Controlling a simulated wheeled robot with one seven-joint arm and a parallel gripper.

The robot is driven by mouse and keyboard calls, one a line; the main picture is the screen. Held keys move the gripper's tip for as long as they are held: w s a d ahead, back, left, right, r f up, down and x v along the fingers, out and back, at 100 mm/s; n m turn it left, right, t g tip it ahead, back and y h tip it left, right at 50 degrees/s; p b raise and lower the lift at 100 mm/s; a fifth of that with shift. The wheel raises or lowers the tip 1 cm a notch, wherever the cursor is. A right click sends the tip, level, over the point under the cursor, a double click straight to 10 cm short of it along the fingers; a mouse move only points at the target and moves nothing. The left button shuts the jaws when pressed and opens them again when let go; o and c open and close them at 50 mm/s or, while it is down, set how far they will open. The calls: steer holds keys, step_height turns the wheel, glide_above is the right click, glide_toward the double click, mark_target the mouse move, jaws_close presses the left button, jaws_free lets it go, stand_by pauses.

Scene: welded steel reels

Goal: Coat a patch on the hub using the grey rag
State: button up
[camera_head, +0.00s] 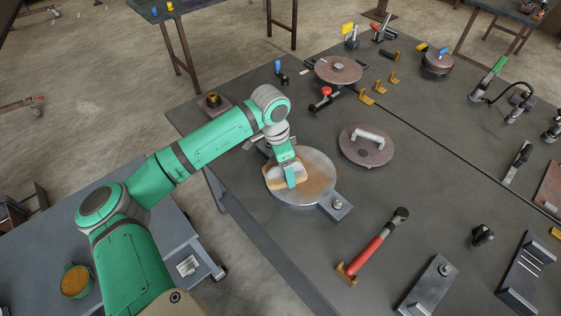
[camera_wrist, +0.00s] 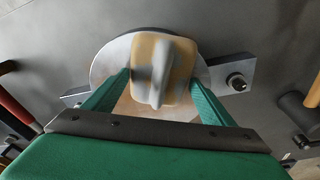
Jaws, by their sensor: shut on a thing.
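My gripper (camera_head: 288,178) is shut on the rag (camera_head: 272,183), which looks grey with tan stains. In the wrist view, the rag's pinched grey fold (camera_wrist: 160,72) stands between my green fingers, and its tan-stained part spreads out below. The rag is over the left part of the hub (camera_head: 321,163), a round steel disc, and appears to rest on it. A brownish-orange film shows on the hub's face beside the rag. The hub also shows in the wrist view (camera_wrist: 107,62). The face under the rag is hidden.
A green cup (camera_head: 76,281) with orange-brown contents stands on the cart at the lower left. A bolted lug (camera_head: 338,206) juts from the hub. A handled brown disc (camera_head: 366,145) and a red-handled hammer (camera_head: 372,246) lie nearby on the dark table.

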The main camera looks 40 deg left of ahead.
mark_target(297, 182)
steer(key=shift+s+d+f, duration=0.1)
steer(key=shift+s+d, duration=0.05)
steer(key=shift+d, duration=1.2)
steer(key=shift+s+d+f, duration=0.1)
steer(key=shift+d, duration=1.2)
steer(key=shift+s+d+r, duration=0.1)
steer(key=shift+d, duration=1.25)
steer(key=shift+s+d+r, duration=0.1)
steer(key=shift+d, duration=1.95)
steer(key=shift+c, duration=0.8)
steer(key=shift+d, duration=0.2)
steer(key=shift+c, duration=0.9)
steer(key=shift+w+d, duration=0.15)
steer(key=shift+d, duration=0.05)
steer(key=shift+c, duration=0.5)
steer(key=shift+w+d, duration=0.2)
steer(key=shift+w, duration=1.65)
steer(key=shift+w+a+r, duration=0.15)
steer(key=shift+a, duration=2.1)
